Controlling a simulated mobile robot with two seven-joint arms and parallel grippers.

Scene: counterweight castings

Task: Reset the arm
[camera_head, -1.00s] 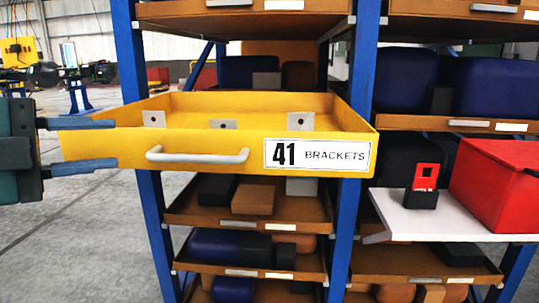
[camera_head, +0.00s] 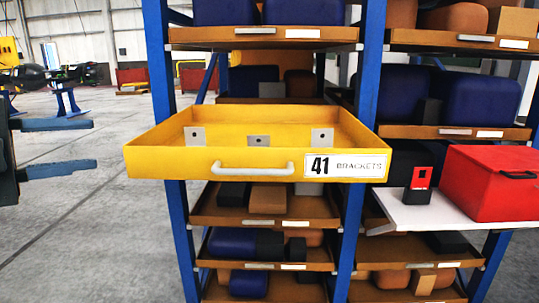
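My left gripper (camera_head: 57,147) is at the left edge of the head view. Its two fingers are apart with nothing between them. It stands to the left of the yellow drawer (camera_head: 150,166), with a gap between them. The drawer is pulled out of the rack, labelled 41 BRACKETS, and has a grey handle (camera_head: 253,168). Three grey brackets, one of them at the right (camera_head: 322,138), stand inside it. My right gripper is not in view.
A blue-post rack (camera_head: 372,90) holds brown shelves with blue, brown and black items. At the right, a white shelf (camera_head: 400,214) bears a red box (camera_head: 492,184) and a small red-and-black device (camera_head: 418,187). Open grey floor (camera_head: 90,230) lies at the left.

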